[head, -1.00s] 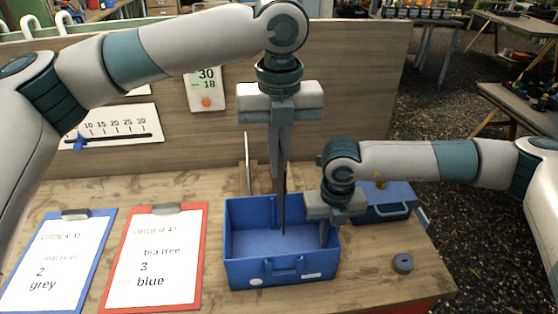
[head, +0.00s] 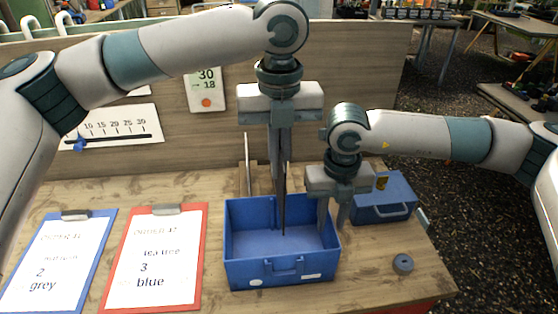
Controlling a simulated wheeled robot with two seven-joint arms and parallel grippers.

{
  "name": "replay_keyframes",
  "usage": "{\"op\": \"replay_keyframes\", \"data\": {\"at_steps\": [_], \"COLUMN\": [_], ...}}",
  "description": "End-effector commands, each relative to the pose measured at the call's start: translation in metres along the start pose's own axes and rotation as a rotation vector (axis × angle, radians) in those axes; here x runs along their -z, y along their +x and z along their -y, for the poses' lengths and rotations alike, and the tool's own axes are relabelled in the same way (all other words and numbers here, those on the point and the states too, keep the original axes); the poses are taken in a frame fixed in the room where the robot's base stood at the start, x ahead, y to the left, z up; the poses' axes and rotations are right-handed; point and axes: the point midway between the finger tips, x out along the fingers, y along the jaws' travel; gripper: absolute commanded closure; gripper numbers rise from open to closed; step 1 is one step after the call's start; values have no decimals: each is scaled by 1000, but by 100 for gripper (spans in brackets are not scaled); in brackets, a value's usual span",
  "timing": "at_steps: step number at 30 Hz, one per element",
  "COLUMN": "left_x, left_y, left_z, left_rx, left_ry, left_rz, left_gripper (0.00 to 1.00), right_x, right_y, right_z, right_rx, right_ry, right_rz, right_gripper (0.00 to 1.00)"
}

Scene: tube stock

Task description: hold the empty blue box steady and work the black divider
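The blue box (head: 248,274) stands open on the bench, and its visible floor is bare. A thin dark upright strip, apparently the black divider (head: 284,215), is seen edge-on inside the box outline, below my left gripper (head: 282,180). The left fingers are close together around its upper part; its lower end looks near the box floor, but contact is unclear. My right gripper (head: 333,218) is at the box's right wall with its two fingers apart, one on the inner side and one on the outer side. I cannot tell whether they touch the wall.
A closed blue case (head: 384,212) with a handle sits just right of the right gripper. A small grey ring (head: 402,264) lies near the bench's right edge. Blue (head: 100,222) and red (head: 196,225) clipboards lie to the left. A wooden panel (head: 345,75) stands behind.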

Motion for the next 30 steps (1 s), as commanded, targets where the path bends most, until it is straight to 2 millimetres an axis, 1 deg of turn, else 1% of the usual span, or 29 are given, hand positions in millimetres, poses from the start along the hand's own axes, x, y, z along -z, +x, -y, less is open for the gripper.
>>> {"op": "replay_keyframes", "data": {"at_steps": [1, 3, 6, 10, 15, 30], "left_x": [0, 0, 0, 0, 0, 0], "left_y": [0, 0, 0, 0, 0, 0], "left_z": [0, 0, 0, 0, 0, 0], "left_rx": [0, 0, 0, 0, 0, 0], "left_ry": [0, 0, 0, 0, 0, 0], "left_rz": [0, 0, 0, 0, 0, 0], "left_gripper": [100, 100, 100, 100, 100, 100], "right_x": [0, 0, 0, 0, 0, 0], "right_y": [-9, -21, -34, -45, -49, -49], "right_z": [0, 0, 0, 0, 0, 0], "right_rx": [0, -1, 0, 1, 0, 1], "right_ry": [0, -1, 0, 0, 0, 0], "right_rz": [2, 3, 1, 0, -1, -1], "right_gripper": [74, 74, 74, 74, 74, 74]}}
